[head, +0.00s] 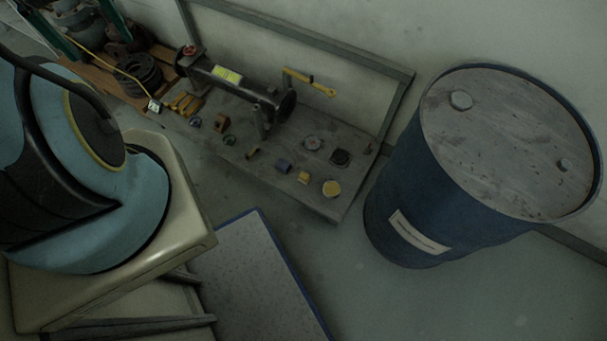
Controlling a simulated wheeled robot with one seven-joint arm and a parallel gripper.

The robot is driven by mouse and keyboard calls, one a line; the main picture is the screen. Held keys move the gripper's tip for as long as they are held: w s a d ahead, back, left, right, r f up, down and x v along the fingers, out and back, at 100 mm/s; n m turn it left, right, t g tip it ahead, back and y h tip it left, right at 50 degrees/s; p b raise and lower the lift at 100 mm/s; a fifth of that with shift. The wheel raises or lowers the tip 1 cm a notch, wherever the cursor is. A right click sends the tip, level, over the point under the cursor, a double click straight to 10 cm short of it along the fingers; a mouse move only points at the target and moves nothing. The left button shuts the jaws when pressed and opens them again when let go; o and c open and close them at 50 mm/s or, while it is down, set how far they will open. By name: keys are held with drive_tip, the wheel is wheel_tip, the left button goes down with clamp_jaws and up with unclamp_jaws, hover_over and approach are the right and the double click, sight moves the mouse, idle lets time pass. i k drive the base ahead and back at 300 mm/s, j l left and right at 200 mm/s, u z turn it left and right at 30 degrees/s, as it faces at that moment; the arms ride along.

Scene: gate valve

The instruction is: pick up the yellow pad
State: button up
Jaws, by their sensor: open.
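Two small yellow things lie near the front right end of the low grey bench (345,205). One is a round, flat yellow disc (332,188); the other is a smaller, blocky yellow piece (303,177) just to its left. They lie apart. I cannot tell for sure which of them is the yellow pad. Nothing covers either one. My gripper is not clearly visible; only large parts of my own body fill the left side.
A blue drum (405,205) stands right of the bench. A dark valve assembly (235,85) and several small parts, including a blue-grey cylinder (283,166), occupy the bench. A yellow-handled tool (310,82) is behind. A blue-edged grey panel (255,280) lies in front; floor is clear beside it.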

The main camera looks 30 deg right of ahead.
sight(305, 177)
drive_tip(key=z, duration=1.5)
drive_tip(key=k, duration=0.1)
